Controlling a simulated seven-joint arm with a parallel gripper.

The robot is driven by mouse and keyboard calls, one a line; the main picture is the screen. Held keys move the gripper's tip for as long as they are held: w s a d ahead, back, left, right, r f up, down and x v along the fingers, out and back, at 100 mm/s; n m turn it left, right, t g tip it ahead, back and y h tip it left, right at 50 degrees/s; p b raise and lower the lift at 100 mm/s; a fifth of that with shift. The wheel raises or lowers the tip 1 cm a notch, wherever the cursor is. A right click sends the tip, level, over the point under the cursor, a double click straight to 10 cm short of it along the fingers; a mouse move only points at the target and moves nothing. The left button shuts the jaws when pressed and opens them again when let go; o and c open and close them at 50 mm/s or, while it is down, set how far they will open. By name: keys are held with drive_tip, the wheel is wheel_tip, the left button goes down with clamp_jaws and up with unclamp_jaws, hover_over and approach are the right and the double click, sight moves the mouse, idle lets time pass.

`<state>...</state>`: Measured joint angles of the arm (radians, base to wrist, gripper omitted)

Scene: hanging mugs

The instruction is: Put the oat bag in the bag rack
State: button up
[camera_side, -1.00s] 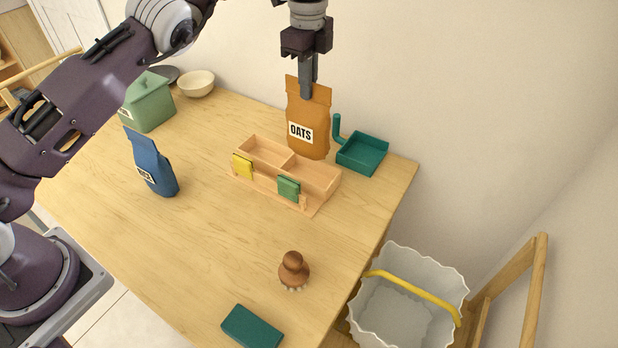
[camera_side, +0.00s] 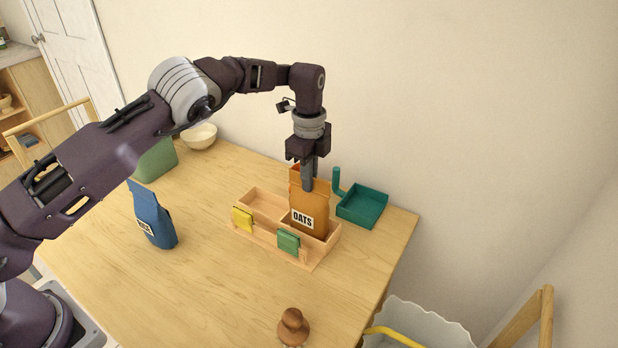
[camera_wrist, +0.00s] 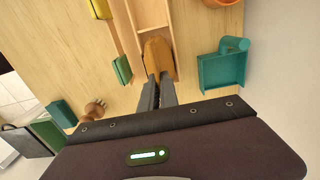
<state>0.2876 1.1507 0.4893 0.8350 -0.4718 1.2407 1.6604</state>
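The oat bag (camera_side: 309,205), orange-brown with a white OATS label, stands upright at the right compartment of the wooden bag rack (camera_side: 262,240). Its lower end is behind the rack's front wall; whether it touches the floor of the compartment I cannot tell. My gripper (camera_side: 308,187) is above the rack, pointing down, shut on the bag's top. In the wrist view my gripper (camera_wrist: 157,80) has its fingers on either side of the oat bag (camera_wrist: 158,56). The rack (camera_wrist: 150,14) has a yellow tag (camera_side: 243,219) at left and a green tag (camera_side: 288,242) at right. The left compartment is empty.
A blue bag (camera_side: 152,218) stands left of the rack. A teal tray (camera_side: 362,206) is close at the rack's right. An orange pot (camera_wrist: 222,2) is near the wall side.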

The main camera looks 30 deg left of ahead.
drive_tip(key=o, duration=0.4)
drive_tip(key=shift+o, duration=0.2)
drive_tip(key=shift+r, duration=0.1)
wheel_tip(320, 180, up, 8)
drive_tip(key=shift+f, duration=0.15)
drive_tip(key=s+a+r+n+t+h, duration=0.1)
drive_tip(key=s+a+r+n, duration=0.2)
drive_tip(key=s+r+n, duration=0.45)
drive_tip(key=s+a+r+n+t, duration=0.25)
drive_tip(key=s+r, duration=0.25)
drive_tip(key=r, duration=0.6)
drive_tip(key=s+a+r+n, duration=0.1)
drive_tip(key=s+r+n, duration=0.15)
drive_tip(key=s, duration=1.05)
drive_tip(key=s+f+n+t, duration=0.1)
drive_tip(key=s+f+n, duration=0.1)
drive_tip(key=s, duration=0.5)
drive_tip(key=s+f+n+t+y, duration=0.1)
drive_tip(key=s+f+n, duration=0.2)
drive_tip(key=s+f, duration=0.2)
drive_tip(key=s, duration=0.3)
drive_tip(key=shift+a+f, duration=0.15)
drive_tip(key=shift+a, duration=0.05)
